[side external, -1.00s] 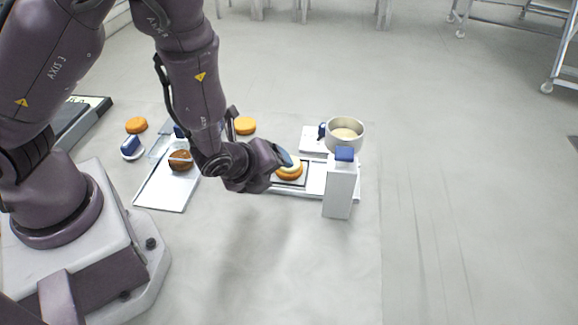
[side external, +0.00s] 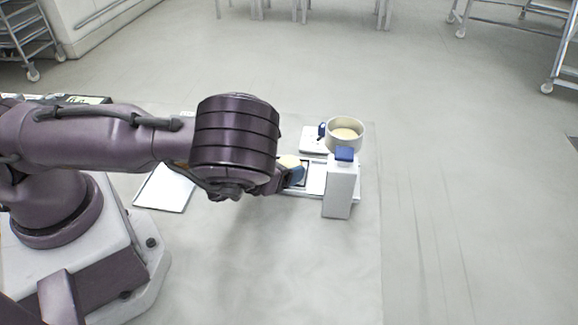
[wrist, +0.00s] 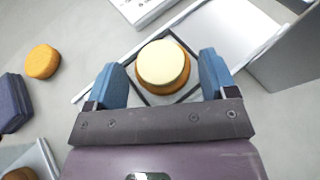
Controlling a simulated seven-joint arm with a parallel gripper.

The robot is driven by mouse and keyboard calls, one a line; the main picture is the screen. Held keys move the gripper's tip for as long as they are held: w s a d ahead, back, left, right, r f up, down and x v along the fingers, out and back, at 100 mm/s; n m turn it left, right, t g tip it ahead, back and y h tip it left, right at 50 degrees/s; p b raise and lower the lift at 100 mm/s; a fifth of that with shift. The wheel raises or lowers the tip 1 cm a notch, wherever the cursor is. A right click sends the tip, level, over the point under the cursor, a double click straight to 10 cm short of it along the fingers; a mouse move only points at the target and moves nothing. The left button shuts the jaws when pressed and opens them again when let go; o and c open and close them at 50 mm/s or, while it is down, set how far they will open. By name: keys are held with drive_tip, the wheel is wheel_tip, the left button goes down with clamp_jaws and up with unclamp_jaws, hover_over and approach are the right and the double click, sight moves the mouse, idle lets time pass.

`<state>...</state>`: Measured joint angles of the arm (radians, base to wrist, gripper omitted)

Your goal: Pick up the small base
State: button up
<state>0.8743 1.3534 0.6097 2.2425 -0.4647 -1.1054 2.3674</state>
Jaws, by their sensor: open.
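A round orange base with a pale cream top (wrist: 164,65) sits on a black-framed square plate (wrist: 142,97) in the wrist view. My gripper (wrist: 160,75) is open, with one blue finger on each side of this round; I cannot tell whether they touch it. In the side view the cream top (side external: 288,162) shows just beyond a blue finger of my gripper (side external: 294,175). A plain orange base (wrist: 42,61) lies apart at the left in the wrist view. My arm hides the other rounds in the side view.
A white post with a blue top (side external: 341,188) stands close to the right of the framed plate. A round pan with pale filling (side external: 345,134) stands behind it. A tray (side external: 166,190) lies to the left.

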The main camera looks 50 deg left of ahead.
drive_tip(key=shift+x, duration=0.85)
drive_tip(key=c, duration=0.4)
drive_tip(key=shift+r, duration=0.15)
drive_tip(key=shift+c, duration=0.2)
wheel_tip(320, 180, up, 9)
drive_tip(key=shift+d+f, duration=0.1)
drive_tip(key=h, duration=0.1)
wheel_tip(320, 180, up, 11)
drive_tip(key=m+h, duration=0.2)
hover_over(288, 165)
drive_tip(key=w, duration=0.2)
drive_tip(key=shift+a+f, duration=0.2)
drive_tip(key=shift+a, duration=0.05)
